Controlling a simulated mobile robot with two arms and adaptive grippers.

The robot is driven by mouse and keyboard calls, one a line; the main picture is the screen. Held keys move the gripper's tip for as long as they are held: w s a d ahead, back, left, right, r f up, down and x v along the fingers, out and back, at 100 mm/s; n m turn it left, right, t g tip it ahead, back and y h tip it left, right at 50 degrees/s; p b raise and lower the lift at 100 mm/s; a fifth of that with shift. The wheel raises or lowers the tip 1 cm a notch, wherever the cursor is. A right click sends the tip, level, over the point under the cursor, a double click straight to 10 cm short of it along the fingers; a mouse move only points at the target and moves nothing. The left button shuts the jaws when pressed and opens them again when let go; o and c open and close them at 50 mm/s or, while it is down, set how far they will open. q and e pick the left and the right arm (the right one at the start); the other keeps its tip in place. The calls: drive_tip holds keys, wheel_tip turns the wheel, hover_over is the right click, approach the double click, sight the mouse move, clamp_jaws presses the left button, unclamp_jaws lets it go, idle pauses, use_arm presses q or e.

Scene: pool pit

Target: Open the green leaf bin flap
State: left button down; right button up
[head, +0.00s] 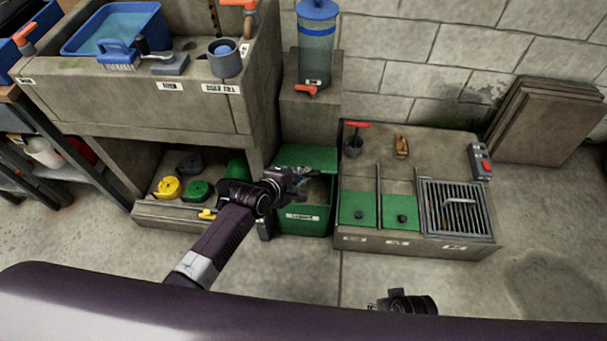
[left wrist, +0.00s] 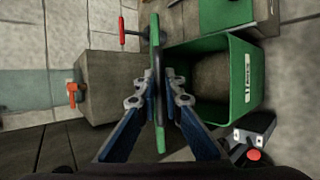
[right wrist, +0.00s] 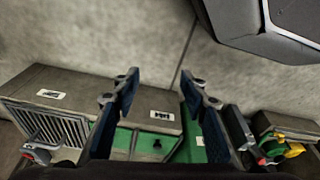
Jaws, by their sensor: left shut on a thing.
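The green leaf bin (head: 303,222) stands on the floor between the concrete shelf unit and the low concrete block. Its green flap (head: 306,156) is raised at the back of the bin. In the left wrist view the flap (left wrist: 156,137) shows edge-on and the bin (left wrist: 242,80) has an open mouth with a bare grey-brown inside. My left gripper (head: 299,178) is shut on the flap, with a finger on each side of it. My right gripper (right wrist: 160,92) is open and empty, held above the floor in front of the block; it shows partly in the head view.
The low block (head: 345,245) beside the bin bears two green lids, a metal grate (head: 454,208) and a red-handled tool (head: 355,137). A blue-lidded canister (head: 317,42) stands behind the bin. Yellow and green items lie on the lower shelf. Floor in front is clear.

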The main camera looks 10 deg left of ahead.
use_arm(q)
drive_tip(key=shift+w+r, duration=0.15)
drive_tip(key=shift+r, duration=0.05)
idle(0.4)
drive_tip(key=c, duration=2)
unclamp_jaws()
drive_tip(key=v, duration=1.2)
drive_tip(key=shift+a, duration=0.1)
drive_tip(key=shift+o, duration=0.2)
